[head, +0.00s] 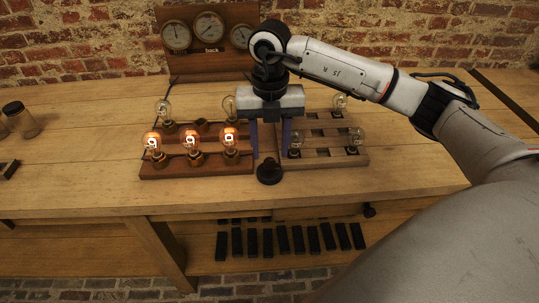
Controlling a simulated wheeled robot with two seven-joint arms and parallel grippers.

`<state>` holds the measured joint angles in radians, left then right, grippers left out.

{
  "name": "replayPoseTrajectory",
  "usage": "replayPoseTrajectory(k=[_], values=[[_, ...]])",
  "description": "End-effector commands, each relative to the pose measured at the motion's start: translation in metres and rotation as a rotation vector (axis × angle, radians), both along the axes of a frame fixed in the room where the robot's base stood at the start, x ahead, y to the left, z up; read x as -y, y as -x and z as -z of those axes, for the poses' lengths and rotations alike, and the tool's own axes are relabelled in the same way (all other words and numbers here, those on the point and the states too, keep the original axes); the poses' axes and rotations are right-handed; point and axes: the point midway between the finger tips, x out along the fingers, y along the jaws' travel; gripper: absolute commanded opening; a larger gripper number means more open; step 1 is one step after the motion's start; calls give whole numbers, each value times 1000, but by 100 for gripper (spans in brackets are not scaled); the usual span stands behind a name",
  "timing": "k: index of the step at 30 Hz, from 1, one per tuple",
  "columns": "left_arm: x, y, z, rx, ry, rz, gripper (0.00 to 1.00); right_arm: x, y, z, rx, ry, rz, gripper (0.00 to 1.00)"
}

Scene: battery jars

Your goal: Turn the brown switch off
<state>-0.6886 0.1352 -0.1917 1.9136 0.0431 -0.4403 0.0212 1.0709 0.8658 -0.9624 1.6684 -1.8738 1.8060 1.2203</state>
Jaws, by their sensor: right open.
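My right gripper (270,155) points down with its two dark blue fingers spread apart. It is over the gap between a dark brown bulb board (160,171) and a paler board (340,160). A round black knob (268,173) sits on the bench just in front of the fingers; I cannot see anything between them. Three bulbs in the front row of the brown board glow, among them the middle bulb (191,141). A small brown piece (202,125) is in its back row. I cannot tell which part is the brown switch. My left gripper is out of view.
A wooden panel with three dials (209,27) stands at the back by the brick wall. A dark-lidded jar (20,120) is at the far left. Unlit bulbs (355,137) are on the paler board.

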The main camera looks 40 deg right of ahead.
Motion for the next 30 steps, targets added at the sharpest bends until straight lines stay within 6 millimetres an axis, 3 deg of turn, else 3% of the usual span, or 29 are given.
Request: replayPoseTrajectory(k=[7,18,25,30], values=[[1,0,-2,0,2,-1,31,0,0,32,-1,-1,-1,41],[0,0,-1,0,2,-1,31,-1,0,38,1,-2,-1,41],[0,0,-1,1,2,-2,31,-1,0,38,1,-2,-2,2],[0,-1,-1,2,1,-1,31,0,0,38,1,-2,-6,0]])
